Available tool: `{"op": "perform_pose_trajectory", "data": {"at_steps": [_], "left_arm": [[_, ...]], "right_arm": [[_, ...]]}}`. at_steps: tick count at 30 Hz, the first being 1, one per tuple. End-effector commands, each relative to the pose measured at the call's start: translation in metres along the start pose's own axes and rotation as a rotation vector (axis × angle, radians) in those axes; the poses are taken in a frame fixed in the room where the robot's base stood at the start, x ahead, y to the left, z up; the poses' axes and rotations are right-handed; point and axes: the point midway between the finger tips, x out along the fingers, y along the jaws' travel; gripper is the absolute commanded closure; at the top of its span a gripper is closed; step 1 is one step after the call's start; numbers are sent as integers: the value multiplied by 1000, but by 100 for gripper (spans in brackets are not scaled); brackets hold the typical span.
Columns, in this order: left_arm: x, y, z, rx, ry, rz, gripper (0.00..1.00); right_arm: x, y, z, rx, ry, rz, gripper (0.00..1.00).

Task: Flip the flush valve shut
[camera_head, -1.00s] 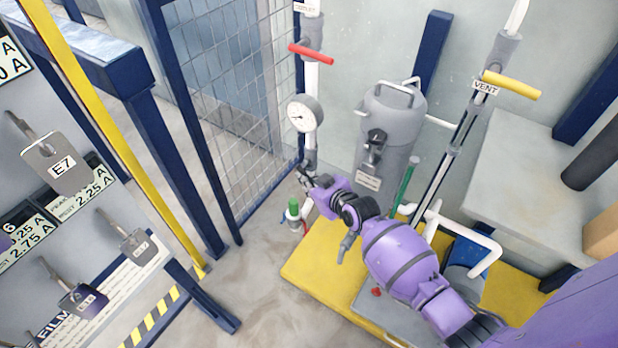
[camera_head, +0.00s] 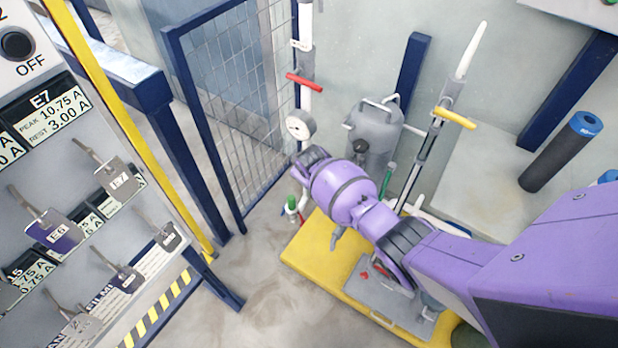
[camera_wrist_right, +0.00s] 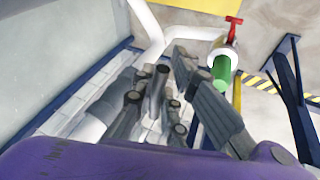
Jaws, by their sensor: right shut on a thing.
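My right gripper (camera_wrist_right: 160,92) is shut on a slim grey rod-like piece (camera_wrist_right: 156,92) in the right wrist view. This may be the flush valve's handle, but no label shows. In the head view the gripper (camera_head: 300,168) is at the vertical pipe below the round gauge (camera_head: 299,126), its fingers largely hidden by my purple wrist. A green cylinder (camera_wrist_right: 221,72) on a white fitting with a red tap (camera_wrist_right: 232,28) is right of the fingers in the wrist view. The green piece also shows in the head view (camera_head: 292,203). My left gripper is not in view.
A red handle (camera_head: 304,82) is above the gauge, and a yellow handle (camera_head: 455,118) is to the right. A grey tank (camera_head: 375,135) stands behind my arm on a yellow base (camera_head: 318,258). A mesh fence (camera_head: 235,100) and a panel with keys (camera_head: 60,200) are left.

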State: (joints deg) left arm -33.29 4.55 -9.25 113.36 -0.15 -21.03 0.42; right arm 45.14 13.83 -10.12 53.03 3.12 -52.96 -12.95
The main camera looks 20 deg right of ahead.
Motion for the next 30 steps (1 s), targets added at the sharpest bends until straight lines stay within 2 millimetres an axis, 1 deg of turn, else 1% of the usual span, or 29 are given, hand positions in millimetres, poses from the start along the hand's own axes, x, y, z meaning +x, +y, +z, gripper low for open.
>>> {"op": "perform_pose_trajectory", "data": {"at_steps": [1,9,20,21,24,30], "left_arm": [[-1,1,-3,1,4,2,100],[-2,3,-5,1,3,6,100],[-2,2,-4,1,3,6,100],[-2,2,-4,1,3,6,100],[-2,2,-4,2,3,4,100],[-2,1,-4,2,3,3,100]], "right_arm": [[-5,13,-4,2,-8,17,100],[-6,13,-5,-15,-50,19,100],[-6,12,-5,-18,-52,20,100],[-6,12,-5,-18,-52,20,85],[-6,12,-5,-19,-51,19,72],[-5,8,-4,-21,-52,14,72]]}}
